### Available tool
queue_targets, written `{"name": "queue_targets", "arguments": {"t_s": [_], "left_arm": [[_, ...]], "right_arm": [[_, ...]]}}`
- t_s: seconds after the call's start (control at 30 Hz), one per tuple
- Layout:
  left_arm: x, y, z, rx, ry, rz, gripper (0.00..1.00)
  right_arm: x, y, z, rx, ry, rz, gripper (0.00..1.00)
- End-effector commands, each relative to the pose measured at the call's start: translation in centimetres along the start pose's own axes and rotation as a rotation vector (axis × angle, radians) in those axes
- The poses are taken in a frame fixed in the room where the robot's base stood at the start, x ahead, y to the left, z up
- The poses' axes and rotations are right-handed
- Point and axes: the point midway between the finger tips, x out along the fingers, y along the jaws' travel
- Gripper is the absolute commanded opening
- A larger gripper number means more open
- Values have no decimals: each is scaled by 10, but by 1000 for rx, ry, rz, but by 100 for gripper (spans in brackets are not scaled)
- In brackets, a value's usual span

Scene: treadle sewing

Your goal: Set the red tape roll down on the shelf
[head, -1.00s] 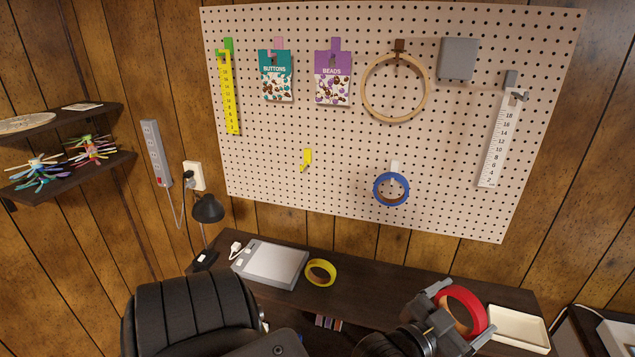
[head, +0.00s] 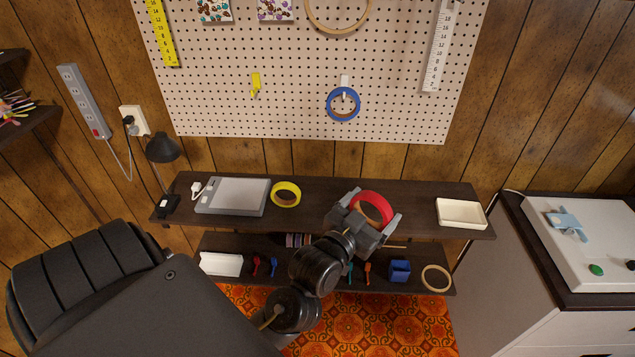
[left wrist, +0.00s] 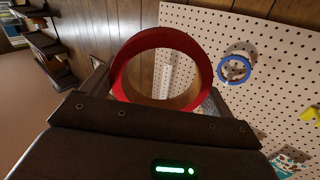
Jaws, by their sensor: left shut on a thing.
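The red tape roll (head: 374,196) is held over the dark upper shelf (head: 420,207), between a yellow tape roll (head: 286,195) and a cream tray (head: 461,213). My left gripper (head: 367,212) is shut on it. In the left wrist view the red roll (left wrist: 160,38) stands between the fingers with its brown inner core facing the camera. I cannot tell whether the roll touches the shelf. My right gripper is not in view.
A grey flat device (head: 235,196) and a black lamp (head: 162,149) are at the shelf's left. A lower shelf (head: 325,279) holds small tools and a wooden hoop (head: 436,279). A pegboard with a blue tape roll (head: 343,104) is behind. Bare shelf lies left of the tray.

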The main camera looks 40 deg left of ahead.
Motion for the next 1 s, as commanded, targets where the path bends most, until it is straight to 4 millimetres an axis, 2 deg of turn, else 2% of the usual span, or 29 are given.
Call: {"name": "queue_targets", "arguments": {"t_s": [0.03, 0.17, 0.2, 0.3, 0.4, 0.5, 0.63, 0.77, 1.0], "left_arm": [[12, -9, 26, -19, -7, -14, 64], [44, -47, 78, -134, -7, -76, 64], [53, -62, 93, -173, -6, -99, 64], [73, -101, 122, -260, 2, -155, 64], [88, -139, 141, -333, 10, -205, 64], [97, -170, 152, -388, 19, -243, 64], [102, -194, 158, -432, 27, -273, 64], [104, -202, 160, -450, 29, -283, 64], [104, -201, 164, -451, 29, -283, 64]], "right_arm": [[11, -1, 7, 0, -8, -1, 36], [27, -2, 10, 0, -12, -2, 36], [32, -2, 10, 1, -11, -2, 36], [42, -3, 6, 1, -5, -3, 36], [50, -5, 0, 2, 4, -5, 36], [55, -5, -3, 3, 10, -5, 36], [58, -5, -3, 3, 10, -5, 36], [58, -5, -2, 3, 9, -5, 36], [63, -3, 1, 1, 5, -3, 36]]}}
